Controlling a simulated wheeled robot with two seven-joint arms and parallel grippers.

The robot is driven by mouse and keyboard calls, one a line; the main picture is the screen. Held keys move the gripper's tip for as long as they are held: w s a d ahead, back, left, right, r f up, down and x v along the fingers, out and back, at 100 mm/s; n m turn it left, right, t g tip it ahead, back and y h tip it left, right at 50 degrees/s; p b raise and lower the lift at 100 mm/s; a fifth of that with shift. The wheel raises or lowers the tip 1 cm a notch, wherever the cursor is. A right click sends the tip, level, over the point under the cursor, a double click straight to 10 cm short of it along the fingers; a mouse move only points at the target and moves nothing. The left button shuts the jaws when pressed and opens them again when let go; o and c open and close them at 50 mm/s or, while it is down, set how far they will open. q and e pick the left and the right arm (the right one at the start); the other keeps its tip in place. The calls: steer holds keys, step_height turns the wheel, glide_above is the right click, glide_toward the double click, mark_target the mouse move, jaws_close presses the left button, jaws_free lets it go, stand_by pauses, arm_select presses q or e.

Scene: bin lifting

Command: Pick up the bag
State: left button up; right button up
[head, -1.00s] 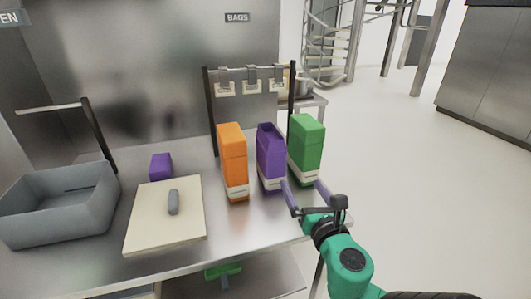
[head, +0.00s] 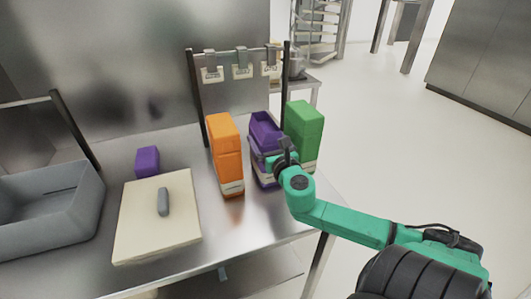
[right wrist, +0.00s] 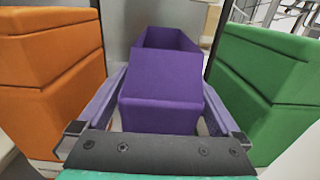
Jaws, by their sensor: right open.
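A purple bag (head: 264,127) with an open, hollow top stands upright on the steel table. It is between an orange bag (head: 225,150) on the left and a green bag (head: 304,130) on the right. My right gripper (head: 268,163) is at the near side of the purple bag, partly hiding it. In the right wrist view the purple bag (right wrist: 162,92) lies between the two open fingers (right wrist: 165,82), one along each side. I cannot tell whether they touch it. My left gripper is not in view.
The orange bag (right wrist: 55,80) and green bag (right wrist: 265,85) closely flank the fingers. A rack with hanging clips (head: 240,68) stands behind. A cutting board (head: 140,225), a small purple block (head: 147,160) and a grey bin (head: 75,237) are left.

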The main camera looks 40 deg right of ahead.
steer(key=shift+x, duration=0.8)
steer(key=shift+s, duration=0.1)
steer(key=shift+c, duration=0.6)
steer(key=c, duration=1.3)
steer(key=shift+r, duration=0.15)
